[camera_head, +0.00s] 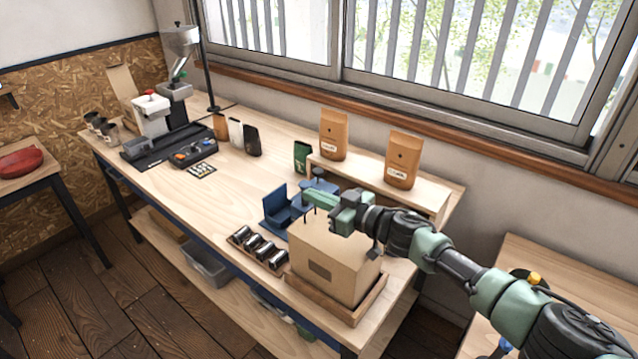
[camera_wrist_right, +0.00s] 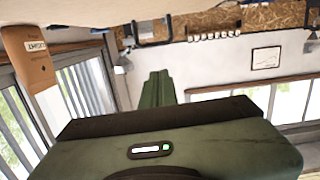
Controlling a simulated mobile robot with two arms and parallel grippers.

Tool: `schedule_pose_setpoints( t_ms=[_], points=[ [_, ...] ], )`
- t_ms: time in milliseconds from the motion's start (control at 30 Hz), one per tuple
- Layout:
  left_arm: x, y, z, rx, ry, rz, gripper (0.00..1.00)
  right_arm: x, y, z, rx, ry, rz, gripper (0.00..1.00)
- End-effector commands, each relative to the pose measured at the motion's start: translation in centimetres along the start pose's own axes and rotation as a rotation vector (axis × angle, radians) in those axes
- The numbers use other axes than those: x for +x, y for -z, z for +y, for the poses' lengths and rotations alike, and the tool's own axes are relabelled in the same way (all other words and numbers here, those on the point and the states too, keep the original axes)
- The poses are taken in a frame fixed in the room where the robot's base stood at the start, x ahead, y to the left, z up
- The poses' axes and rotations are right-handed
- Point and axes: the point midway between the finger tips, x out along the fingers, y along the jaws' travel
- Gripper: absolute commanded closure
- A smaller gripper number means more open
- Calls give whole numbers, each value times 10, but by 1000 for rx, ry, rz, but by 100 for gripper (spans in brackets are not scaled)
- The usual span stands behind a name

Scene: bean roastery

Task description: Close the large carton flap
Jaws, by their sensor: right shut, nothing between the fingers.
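The brown carton (camera_head: 318,270) sits in a shallow wooden tray (camera_head: 352,318) at the near right end of the workbench. Its top looks flat, and I cannot make out a separate raised flap. My right gripper (camera_head: 308,198) reaches in from the right over the carton's back edge, its green fingers pointing left. The fingers are shut and empty; they also show together in the right wrist view (camera_wrist_right: 157,88). The arm hides part of the carton's back edge, and I cannot tell whether it touches. My left gripper is not in view.
A blue stand (camera_head: 278,208) is beside the gripper. Two coffee bags (camera_head: 334,135) (camera_head: 403,160) stand on a riser behind. The bench middle (camera_head: 235,185) is clear.

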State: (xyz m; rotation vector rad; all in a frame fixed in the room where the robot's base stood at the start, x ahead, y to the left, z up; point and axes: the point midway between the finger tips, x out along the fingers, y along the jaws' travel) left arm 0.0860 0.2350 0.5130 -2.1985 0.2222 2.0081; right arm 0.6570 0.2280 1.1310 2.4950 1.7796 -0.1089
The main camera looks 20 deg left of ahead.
Motion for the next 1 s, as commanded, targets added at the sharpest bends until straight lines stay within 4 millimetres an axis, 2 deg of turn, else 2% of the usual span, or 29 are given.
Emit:
schedule_pose_setpoints(
  t_ms=[33, 133, 500, 833, 1000],
  points=[
    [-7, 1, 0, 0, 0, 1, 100, 2, 0, 0, -2, 1, -22, 100],
    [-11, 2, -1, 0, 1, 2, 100, 5, -6, 0, -3, 1, -54, 100],
    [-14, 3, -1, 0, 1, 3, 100, 8, -15, 0, -2, 2, -92, 100],
    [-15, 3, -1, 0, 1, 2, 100, 8, -14, -1, -1, 3, -90, 100],
    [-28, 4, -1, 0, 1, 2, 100, 5, -3, 0, 0, 2, -90, 100]
  ],
)
